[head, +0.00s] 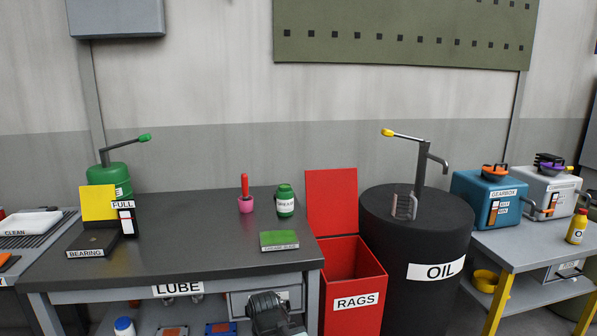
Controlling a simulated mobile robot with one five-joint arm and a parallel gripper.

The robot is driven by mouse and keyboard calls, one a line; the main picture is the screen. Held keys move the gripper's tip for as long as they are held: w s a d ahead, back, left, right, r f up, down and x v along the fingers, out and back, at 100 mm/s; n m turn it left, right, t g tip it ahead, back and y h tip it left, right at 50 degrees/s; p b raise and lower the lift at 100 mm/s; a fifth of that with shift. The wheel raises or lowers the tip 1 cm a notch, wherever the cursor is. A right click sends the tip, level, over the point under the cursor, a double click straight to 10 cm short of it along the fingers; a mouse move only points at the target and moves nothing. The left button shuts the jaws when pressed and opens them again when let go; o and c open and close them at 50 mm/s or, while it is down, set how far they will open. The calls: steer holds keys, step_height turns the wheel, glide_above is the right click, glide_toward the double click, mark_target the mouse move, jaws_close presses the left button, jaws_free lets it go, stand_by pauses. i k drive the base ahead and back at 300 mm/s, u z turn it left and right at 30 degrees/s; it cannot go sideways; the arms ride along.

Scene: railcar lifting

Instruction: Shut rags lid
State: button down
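The red rags bin (353,316) stands on the floor between the lube bench and the oil drum, with a white RAGS label on its front. Its red lid (331,201) is open and stands up at the back of the bin. The bin's opening shows, and I see no rags in it. My gripper (268,310) appears as a dark shape at the bottom edge, left of the bin and lower than its rim, apart from the lid. Its fingers are not clear, so I cannot tell open from shut.
The black oil drum (416,226) with a pump handle (403,136) stands close on the bin's right. The space above the bin's opening looks clear.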

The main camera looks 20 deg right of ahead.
mark_target(332, 206)
steer(key=u, duration=0.1)
steer(key=k, duration=0.95)
steer(key=z, duration=0.55)
steer(key=i, duration=1)
steer(key=u, duration=0.05)
